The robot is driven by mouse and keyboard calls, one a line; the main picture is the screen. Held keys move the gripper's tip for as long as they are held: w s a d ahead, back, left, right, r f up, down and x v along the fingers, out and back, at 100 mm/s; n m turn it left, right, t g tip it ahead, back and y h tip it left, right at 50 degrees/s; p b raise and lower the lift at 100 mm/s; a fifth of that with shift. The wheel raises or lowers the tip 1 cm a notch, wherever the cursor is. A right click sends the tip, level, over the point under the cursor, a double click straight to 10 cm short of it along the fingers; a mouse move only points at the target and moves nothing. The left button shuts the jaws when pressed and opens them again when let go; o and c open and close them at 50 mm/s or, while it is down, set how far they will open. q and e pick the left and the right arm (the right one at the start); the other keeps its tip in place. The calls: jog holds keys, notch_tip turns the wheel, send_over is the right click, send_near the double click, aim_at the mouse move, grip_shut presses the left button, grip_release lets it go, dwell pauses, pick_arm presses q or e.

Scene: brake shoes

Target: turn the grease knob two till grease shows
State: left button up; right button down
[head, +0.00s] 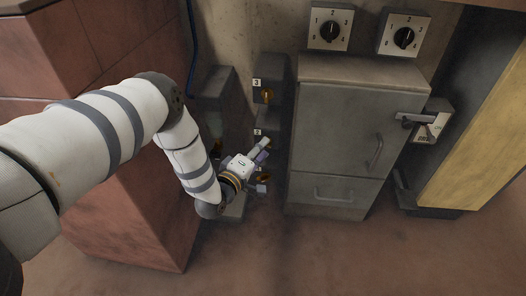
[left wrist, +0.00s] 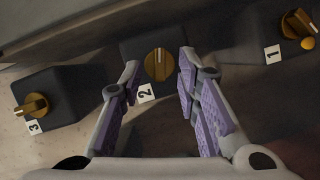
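The brass grease knob two (left wrist: 158,65) sits on a dark block with a white label "2" (left wrist: 146,92) in the left wrist view. My left gripper (head: 262,150) reaches down to the knobs in the head view. In the left wrist view its purple-padded fingers (left wrist: 160,72) are apart, one on each side of knob two. Gaps show between the pads and the knob. No grease is visible at knob two. In the head view the label "2" (head: 257,132) shows, but the gripper hides most of its knob. My right gripper is not in view.
Knob three (left wrist: 32,107) is at the left and knob one (left wrist: 300,24) at the right, with a round yellow blob (left wrist: 307,43) beside it. A grey cabinet (head: 335,160) stands right of the knobs, a reddish block (head: 130,200) left. Two dials (head: 329,29) are above the cabinet.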

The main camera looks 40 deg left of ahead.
pick_arm(q)
jog(key=shift+w+a, duration=0.1)
jog(key=shift+w, duration=0.4)
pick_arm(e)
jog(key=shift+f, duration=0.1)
pick_arm(q)
grip_shut()
jog(key=shift+r, duration=0.1)
